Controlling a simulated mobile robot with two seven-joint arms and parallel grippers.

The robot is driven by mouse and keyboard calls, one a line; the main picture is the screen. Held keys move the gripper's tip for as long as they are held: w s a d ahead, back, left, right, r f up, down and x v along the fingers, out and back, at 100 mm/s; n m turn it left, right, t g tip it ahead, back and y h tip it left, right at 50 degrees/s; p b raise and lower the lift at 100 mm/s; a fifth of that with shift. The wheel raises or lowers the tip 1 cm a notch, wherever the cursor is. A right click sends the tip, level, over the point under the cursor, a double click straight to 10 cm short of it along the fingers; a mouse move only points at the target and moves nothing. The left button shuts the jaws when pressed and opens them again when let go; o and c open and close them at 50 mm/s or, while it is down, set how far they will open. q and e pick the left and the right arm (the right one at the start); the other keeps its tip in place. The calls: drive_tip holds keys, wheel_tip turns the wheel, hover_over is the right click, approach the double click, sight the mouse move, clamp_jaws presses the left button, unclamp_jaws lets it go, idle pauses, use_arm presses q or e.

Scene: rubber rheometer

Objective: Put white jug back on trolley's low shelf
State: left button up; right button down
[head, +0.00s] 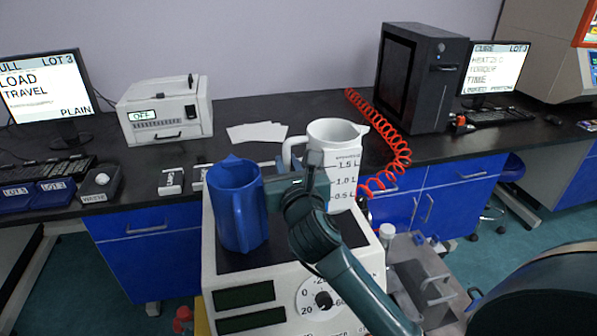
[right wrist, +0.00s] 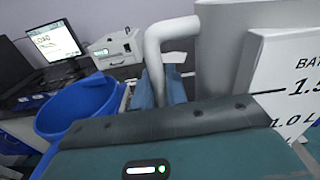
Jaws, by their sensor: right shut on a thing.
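The white jug (head: 347,150), open-topped with black volume marks, is upright at the right rear of a white appliance (head: 345,290) with a black top. My right gripper (head: 308,166) is shut on the white jug's handle, on its left side. In the right wrist view the handle (right wrist: 172,38) runs down to the fingers, with the jug wall (right wrist: 225,45) beside it. The gripper hides part of the jug's lower side, so I cannot tell whether its base touches the black top. I cannot make out the trolley's low shelf for certain. My left gripper is not in view.
A blue jug (head: 237,205) stands on the appliance, close left of my right gripper. A red coiled hose (head: 400,150) hangs behind the white jug. A grey unit with bottles (head: 425,275) is at lower right. The black bench (head: 250,105) with computers lies behind.

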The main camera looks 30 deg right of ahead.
drive_tip(key=shift+f+b, duration=0.65)
drive_tip(key=shift+f, duration=2.4)
drive_tip(key=c, duration=1.8)
unclamp_jaws()
drive_tip(key=shift+f, duration=0.3)
drive_tip(key=o, duration=0.4)
drive_tip(key=shift+r, duration=0.1)
drive_tip(key=shift+s+a, duration=0.1)
drive_tip(key=b+v, duration=0.1)
drive_tip(key=v, duration=1.1)
drive_tip(key=shift+b, duration=0.3)
